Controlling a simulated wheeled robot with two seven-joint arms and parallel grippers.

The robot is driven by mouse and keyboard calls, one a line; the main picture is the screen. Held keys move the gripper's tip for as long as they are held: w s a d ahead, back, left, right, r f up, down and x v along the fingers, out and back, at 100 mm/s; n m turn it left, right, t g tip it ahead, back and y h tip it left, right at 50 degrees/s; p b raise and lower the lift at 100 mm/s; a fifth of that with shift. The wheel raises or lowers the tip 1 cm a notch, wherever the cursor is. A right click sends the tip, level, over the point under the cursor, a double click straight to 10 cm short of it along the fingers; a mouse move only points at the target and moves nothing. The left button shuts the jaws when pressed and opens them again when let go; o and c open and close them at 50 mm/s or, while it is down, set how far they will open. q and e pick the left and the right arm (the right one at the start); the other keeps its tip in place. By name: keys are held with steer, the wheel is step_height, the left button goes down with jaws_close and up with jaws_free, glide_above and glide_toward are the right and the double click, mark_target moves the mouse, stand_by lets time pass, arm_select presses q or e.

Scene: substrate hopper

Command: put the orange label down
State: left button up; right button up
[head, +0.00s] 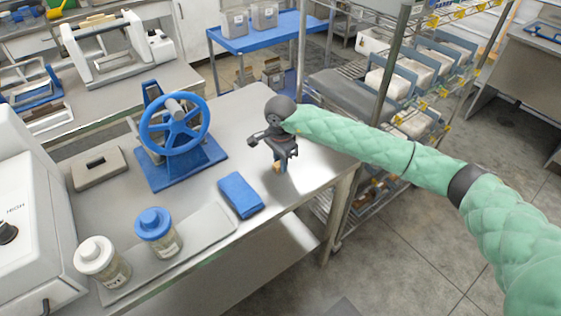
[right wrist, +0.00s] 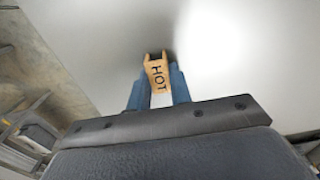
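My left gripper is not in view.
A blue folded cloth (head: 240,194) lies left of the gripper near the front edge. A blue handwheel device (head: 175,135) stands behind it. Two jars, blue-lidded (head: 158,231) and white-lidded (head: 101,262), stand on a tray (head: 205,232). The tabletop around the gripper is clear.

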steer(key=o, duration=0.4)
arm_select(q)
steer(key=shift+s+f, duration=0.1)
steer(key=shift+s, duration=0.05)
arm_select(e)
steer(key=shift+r, duration=0.1)
steer(key=shift+r, duration=0.35)
step_height(320, 180, up, 4)
steer(key=shift+r+b, duration=0.15)
steer(key=shift+b, duration=0.9)
arm_select(q)
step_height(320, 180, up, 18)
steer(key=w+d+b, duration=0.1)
steer(key=b, duration=0.1)
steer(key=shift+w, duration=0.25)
arm_select(e)
step_height(320, 180, up, 7)
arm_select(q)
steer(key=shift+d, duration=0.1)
